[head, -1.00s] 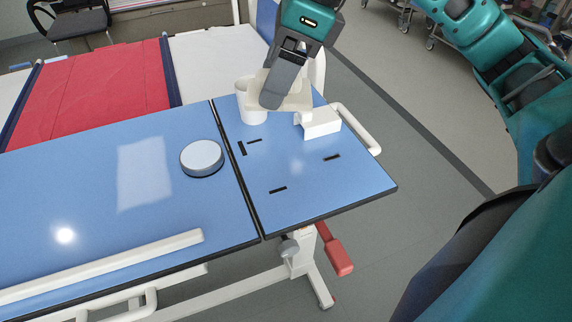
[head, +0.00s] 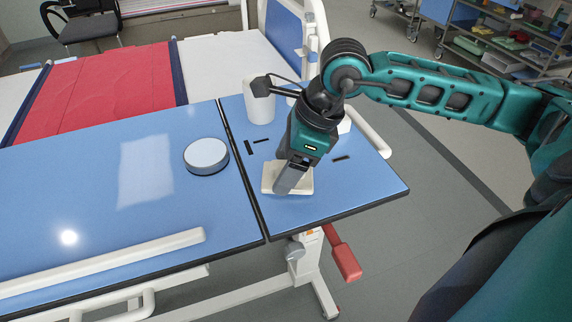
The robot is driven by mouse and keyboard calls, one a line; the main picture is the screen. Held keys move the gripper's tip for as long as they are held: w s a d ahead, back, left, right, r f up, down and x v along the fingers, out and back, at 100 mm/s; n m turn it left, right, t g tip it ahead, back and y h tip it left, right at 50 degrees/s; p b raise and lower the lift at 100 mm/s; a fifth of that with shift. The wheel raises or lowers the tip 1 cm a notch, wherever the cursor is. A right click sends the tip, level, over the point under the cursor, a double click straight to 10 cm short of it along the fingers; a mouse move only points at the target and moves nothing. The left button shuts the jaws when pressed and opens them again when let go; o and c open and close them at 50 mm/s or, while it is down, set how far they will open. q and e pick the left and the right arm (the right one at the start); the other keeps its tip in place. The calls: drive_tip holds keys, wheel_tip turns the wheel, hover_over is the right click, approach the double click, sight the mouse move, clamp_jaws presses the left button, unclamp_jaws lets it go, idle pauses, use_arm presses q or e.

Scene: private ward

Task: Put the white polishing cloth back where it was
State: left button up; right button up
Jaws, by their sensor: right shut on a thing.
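The white polishing cloth (head: 270,184) is a flat cream-white piece at the small right-hand section of the blue table top. My right gripper (head: 284,190) points down over it, with its fingers shut on it. The cloth lies level at the table surface, near the seam between the two table sections; I cannot tell whether it touches the top. The gripper hides part of the cloth. My left gripper is not in view.
A white cup (head: 259,104) stands behind the gripper. A round grey-white puck (head: 206,155) sits on the larger table section (head: 90,200). Dark slots mark the small section. A bed (head: 100,95) with a red cover stands behind.

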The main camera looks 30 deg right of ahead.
drive_tip(key=shift+f, duration=0.2)
drive_tip(key=shift+f, duration=0.15)
drive_tip(key=o, duration=0.6)
drive_tip(key=shift+c, duration=0.2)
drive_tip(key=o, duration=0.5)
drive_tip(key=shift+c, duration=0.2)
drive_tip(key=shift+r, duration=0.25)
drive_tip(key=p+v, duration=0.1)
drive_tip(key=v, duration=1.1)
drive_tip(key=shift+a, duration=0.1)
